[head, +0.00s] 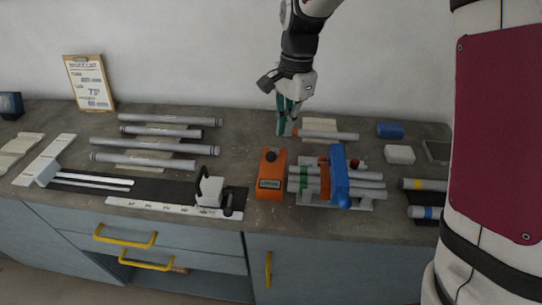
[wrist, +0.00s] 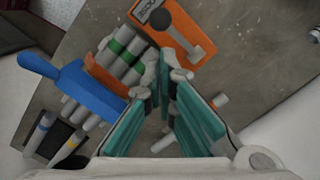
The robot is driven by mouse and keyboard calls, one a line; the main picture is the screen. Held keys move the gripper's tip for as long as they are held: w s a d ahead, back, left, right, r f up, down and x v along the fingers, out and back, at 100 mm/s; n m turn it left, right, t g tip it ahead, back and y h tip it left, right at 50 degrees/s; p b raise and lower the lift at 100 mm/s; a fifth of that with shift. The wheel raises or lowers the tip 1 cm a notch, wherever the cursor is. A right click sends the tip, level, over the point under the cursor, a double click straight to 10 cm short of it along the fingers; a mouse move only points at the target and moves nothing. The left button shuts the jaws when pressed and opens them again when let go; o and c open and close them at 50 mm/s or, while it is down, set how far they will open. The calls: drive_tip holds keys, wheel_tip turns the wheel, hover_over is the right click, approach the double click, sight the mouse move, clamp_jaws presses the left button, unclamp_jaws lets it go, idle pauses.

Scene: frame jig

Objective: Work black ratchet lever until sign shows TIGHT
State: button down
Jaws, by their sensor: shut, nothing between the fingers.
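An orange ratchet box (head: 270,188) stands on the bench left of the pipe jig. Its small label looks like a sign, but I cannot read the word for sure.
A jig of grey pipes with a blue handle (head: 338,178) and a red knob (head: 355,162) stands right of the box. A black-handled clamp (head: 209,190) sits to the left. A pipe (head: 335,136) lies near my gripper. Bare bench lies behind the box.

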sight(273, 154)
drive_tip(key=shift+w+d+r, duration=0.1)
drive_tip(key=shift+d+r, duration=0.05)
drive_tip(key=shift+r, duration=1)
drive_tip(key=shift+d+r, duration=0.1)
drive_tip(key=shift+r, duration=1)
drive_tip(key=shift+a, duration=0.1)
drive_tip(key=s+a+f+p, duration=0.1)
drive_tip(key=p, duration=0.1)
drive_tip(key=s+a+p, duration=0.1)
drive_tip(key=a+p, duration=0.1)
drive_tip(key=p, duration=0.1)
drive_tip(key=shift+f+p, duration=0.35)
drive_tip(key=shift+f, duration=0.05)
drive_tip(key=shift+w, duration=0.1)
drive_tip(key=shift+f, duration=0.1)
drive_tip(key=shift+s+a+f+b, duration=0.15)
drive_tip(key=shift+f+b, duration=0.2)
drive_tip(key=shift+f, duration=1.35)
drive_tip(key=shift+s+a+f+b, duration=0.1)
drive_tip(key=shift+f+b, duration=0.25)
drive_tip(key=shift+f, duration=1.3)
